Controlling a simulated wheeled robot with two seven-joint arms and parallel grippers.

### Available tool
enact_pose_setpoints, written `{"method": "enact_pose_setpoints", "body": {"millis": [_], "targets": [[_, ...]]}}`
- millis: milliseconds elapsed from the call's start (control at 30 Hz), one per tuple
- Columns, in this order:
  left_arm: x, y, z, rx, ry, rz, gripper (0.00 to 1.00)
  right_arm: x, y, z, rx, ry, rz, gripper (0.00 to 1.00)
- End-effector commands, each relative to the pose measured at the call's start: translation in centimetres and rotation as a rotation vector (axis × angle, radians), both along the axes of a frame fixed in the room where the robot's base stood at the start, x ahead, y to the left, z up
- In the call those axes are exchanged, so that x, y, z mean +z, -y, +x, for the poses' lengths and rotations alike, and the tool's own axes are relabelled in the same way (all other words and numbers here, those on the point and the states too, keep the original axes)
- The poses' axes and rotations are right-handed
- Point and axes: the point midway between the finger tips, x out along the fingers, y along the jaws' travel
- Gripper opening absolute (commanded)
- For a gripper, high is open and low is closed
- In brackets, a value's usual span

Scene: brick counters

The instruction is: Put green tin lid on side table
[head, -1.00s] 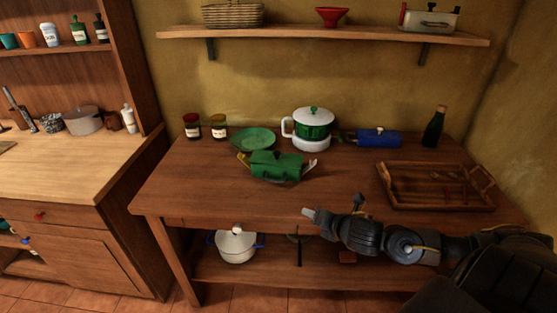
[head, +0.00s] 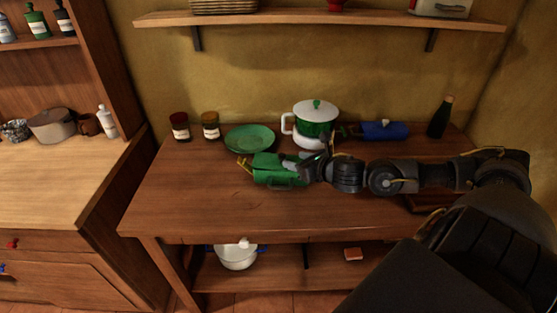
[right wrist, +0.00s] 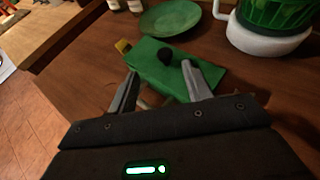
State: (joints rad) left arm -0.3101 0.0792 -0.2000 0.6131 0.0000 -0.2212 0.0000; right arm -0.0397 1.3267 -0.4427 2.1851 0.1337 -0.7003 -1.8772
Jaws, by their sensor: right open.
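The green tin lid (right wrist: 175,60) is a flat green rectangle with a dark knob (right wrist: 165,57). It also shows in the head view (head: 266,158), on a green tin (head: 270,175) with a yellow handle at its left. The tin stands on the wooden table (head: 200,200). My right gripper (right wrist: 160,68) is open, its fingers reaching over the lid with the knob just ahead and between the tips. In the head view my right gripper (head: 310,163) covers the tin's right end. My left gripper is not in view.
A green plate (head: 250,138) lies behind the tin. A white and green pot (head: 315,122) and a blue object (head: 384,130) stand behind the gripper. Two jars (head: 211,126) and a dark bottle (head: 440,118) line the back. The table's front left is clear.

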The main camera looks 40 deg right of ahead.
Motion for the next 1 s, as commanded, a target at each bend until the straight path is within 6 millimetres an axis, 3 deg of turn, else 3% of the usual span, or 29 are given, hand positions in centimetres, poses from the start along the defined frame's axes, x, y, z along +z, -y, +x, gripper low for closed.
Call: {"method": "enact_pose_setpoints", "body": {"millis": [200,500,767,1000], "targets": [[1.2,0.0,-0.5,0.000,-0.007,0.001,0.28,-1.0,0.2,2.8,-0.006,0.000,0.003,0.50],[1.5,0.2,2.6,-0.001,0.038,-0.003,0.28,-1.7,-0.1,4.1,0.002,-0.002,0.002,0.50],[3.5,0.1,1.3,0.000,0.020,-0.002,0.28,-2.7,0.4,7.0,0.000,-0.001,0.005,0.50],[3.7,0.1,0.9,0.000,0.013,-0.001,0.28,-3.8,0.4,8.7,0.001,-0.002,0.002,0.50]]}}
